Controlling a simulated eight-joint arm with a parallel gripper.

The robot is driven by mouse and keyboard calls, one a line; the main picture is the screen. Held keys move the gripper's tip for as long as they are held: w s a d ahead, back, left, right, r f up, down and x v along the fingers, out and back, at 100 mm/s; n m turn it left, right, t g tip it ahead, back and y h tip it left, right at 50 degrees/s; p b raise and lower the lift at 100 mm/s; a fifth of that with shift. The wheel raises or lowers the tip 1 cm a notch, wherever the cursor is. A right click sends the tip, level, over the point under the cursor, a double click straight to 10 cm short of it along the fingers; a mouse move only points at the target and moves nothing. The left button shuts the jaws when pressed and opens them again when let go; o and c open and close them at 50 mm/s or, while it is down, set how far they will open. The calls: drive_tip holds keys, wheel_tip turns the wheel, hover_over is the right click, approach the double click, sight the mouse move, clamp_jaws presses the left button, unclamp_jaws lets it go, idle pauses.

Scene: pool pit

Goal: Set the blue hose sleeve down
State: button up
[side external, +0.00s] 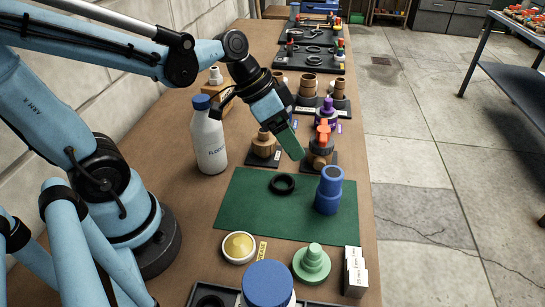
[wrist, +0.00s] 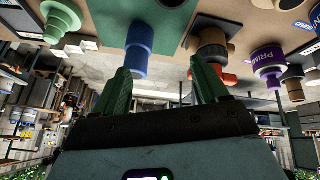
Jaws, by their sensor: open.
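The blue hose sleeve (side external: 329,190) stands upright on the right part of the green mat (side external: 240,215). It has a narrower upper part and a wider lower part. My gripper (side external: 297,150) is open and empty in the side view, above the mat's far edge, up and to the left of the sleeve and apart from it. In the wrist view, which looks upside down, the green fingers of my gripper (wrist: 161,80) are spread. The blue sleeve (wrist: 138,48) shows beyond them, nearer the left finger. Nothing is between the fingers.
A black ring (side external: 283,184) lies on the mat. A white bottle with a blue cap (side external: 208,140) stands left of my gripper. An orange-handled valve (side external: 322,140) stands behind the sleeve. A green stepped fitting (side external: 312,263) and white boxes (side external: 354,273) stand in front. The mat's left part is clear.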

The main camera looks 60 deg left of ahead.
drive_tip(key=shift+s+a+r+n+t+y, duration=0.35)
drive_tip(key=shift+s+a+n+t+y, duration=0.1)
drive_tip(key=shift+a+n+y, duration=0.3)
drive_tip(key=shift+s+a+r+n+t+y, duration=0.35)
drive_tip(key=shift+s+a+n+t+y, duration=0.25)
drive_tip(key=shift+n, duration=0.25)
drive_tip(key=shift+s+a+r+n+t+y, duration=0.35)
drive_tip(key=shift+a+n+y, duration=0.3)
drive_tip(key=shift+a+n, duration=0.15)
